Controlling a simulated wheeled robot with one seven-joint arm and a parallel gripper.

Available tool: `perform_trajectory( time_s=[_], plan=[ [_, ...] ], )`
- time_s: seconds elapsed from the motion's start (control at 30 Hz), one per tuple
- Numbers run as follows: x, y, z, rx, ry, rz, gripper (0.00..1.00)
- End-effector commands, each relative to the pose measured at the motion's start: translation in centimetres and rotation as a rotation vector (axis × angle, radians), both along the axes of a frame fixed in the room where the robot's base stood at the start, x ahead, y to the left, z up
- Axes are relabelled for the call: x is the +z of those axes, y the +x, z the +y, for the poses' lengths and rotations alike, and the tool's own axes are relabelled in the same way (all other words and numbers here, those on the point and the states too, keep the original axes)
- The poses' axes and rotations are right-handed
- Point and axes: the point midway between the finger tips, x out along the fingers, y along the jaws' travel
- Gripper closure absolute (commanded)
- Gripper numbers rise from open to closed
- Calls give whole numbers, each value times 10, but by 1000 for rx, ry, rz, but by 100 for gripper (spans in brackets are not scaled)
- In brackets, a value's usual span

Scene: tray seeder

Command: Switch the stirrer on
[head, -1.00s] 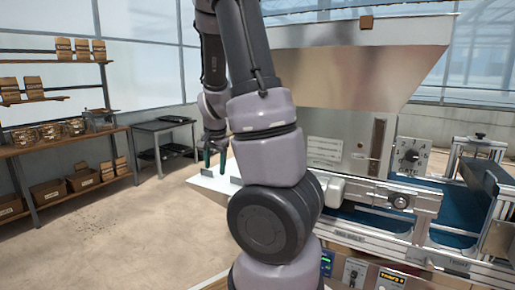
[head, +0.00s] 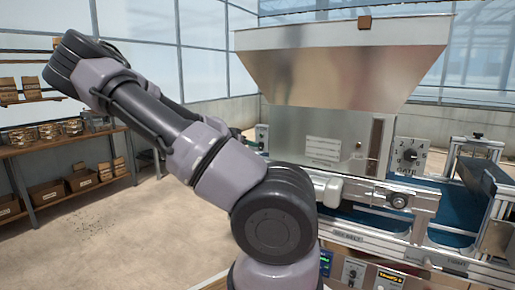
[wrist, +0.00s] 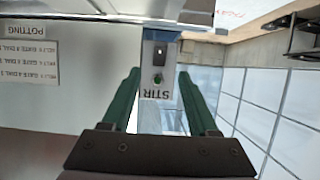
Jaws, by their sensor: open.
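The stirrer switch box (wrist: 149,68) carries an upside-down "STIR" label in the wrist view. On its face are a dark switch (wrist: 160,54) with a small pale spot and a small round green lamp or button (wrist: 158,79). I cannot tell the switch's position or whether the green part is lit. The box also shows small at the left side of the hopper in the head view (head: 262,133). My gripper (wrist: 160,72) is open and empty, its two green fingers either side of the box in the picture. Contact cannot be judged. In the head view my arm largely hides it.
The metal hopper (head: 340,70) stands beside the box, above the seeder's blue belt (head: 450,238). A dial panel (head: 410,156) is on its right. A wooden shelf (head: 70,145) with boxes stands at the left. The floor between is clear.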

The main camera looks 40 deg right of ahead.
Motion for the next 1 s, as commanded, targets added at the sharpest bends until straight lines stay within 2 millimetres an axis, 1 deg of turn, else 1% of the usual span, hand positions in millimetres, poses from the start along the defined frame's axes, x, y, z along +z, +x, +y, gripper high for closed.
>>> perform_trajectory(
  time_s=[0.03, 0.2, 0.4, 0.5, 0.6, 0.87, 0.97, 1.0],
  plan=[
    [-4, 2, -9, -5, 2, 0, 40],
    [-16, 13, -36, -5, 1, 2, 40],
    [-28, 24, -61, -4, 2, 3, 40],
    [-31, 27, -69, -3, 2, 2, 40],
    [-33, 29, -72, -2, 2, 2, 40],
    [-34, 30, -73, -1, 3, 1, 40],
    [-34, 30, -73, -2, 2, 2, 74],
    [-34, 30, -73, -2, 2, 2, 90]
  ],
)
